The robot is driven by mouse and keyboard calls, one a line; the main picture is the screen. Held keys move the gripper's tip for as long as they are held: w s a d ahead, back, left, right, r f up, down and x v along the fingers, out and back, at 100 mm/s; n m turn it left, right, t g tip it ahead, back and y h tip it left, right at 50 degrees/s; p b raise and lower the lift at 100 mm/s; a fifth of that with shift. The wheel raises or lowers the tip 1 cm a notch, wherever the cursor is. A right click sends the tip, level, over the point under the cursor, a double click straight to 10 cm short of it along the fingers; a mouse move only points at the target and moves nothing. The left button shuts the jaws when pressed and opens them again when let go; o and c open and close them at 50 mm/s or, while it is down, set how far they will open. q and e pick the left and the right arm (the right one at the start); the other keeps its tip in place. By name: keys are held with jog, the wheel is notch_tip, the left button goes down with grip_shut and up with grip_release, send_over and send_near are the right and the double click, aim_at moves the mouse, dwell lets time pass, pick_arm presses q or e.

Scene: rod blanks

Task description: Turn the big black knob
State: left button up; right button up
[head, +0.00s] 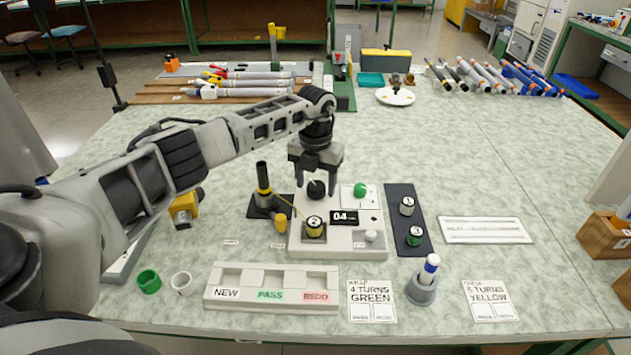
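The big black knob (316,189) sits at the upper left of a white test device (352,243) on the table. My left gripper (315,176) points straight down just above and behind the knob. Its fingers look spread, with nothing held between them. I cannot tell whether they touch the knob. My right gripper is not in view.
A black-and-yellow upright tool (264,186) stands just left of the device. A dark mat (408,200) with two numbered cylinders lies to its right. A labelled white tray (272,281) and instruction cards (371,302) lie in front. The table's right-hand middle is largely clear.

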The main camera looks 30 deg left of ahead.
aim_at(316, 186)
pick_arm(q)
notch_tip(316, 186, up, 16)
jog(key=shift+b, duration=0.4)
jog(key=shift+f, duration=0.1)
dwell(0.6)
